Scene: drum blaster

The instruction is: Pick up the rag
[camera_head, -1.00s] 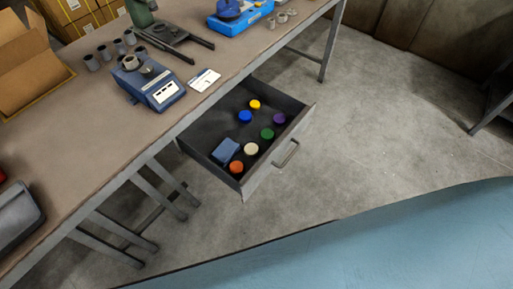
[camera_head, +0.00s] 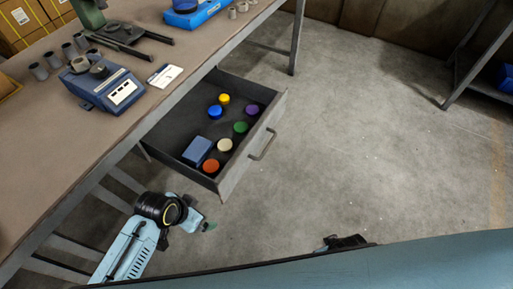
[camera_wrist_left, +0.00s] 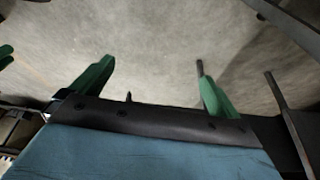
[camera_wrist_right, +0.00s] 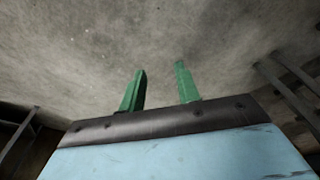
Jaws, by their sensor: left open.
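My left gripper (camera_head: 208,226) is below the drawer in the head view, apart from the rag. Its green fingers are wide apart and empty in the left wrist view (camera_wrist_left: 155,80), with floor behind them. My right gripper shows in the right wrist view (camera_wrist_right: 160,75) with its green fingers apart and nothing between them. The rag is in neither wrist view.
The drawer holds several coloured caps, such as an orange-red one (camera_head: 210,166) and a cream one (camera_head: 225,145). The workbench (camera_head: 45,160) above carries a blue device (camera_head: 105,88) and a white card (camera_head: 165,75). The floor right of the drawer is clear.

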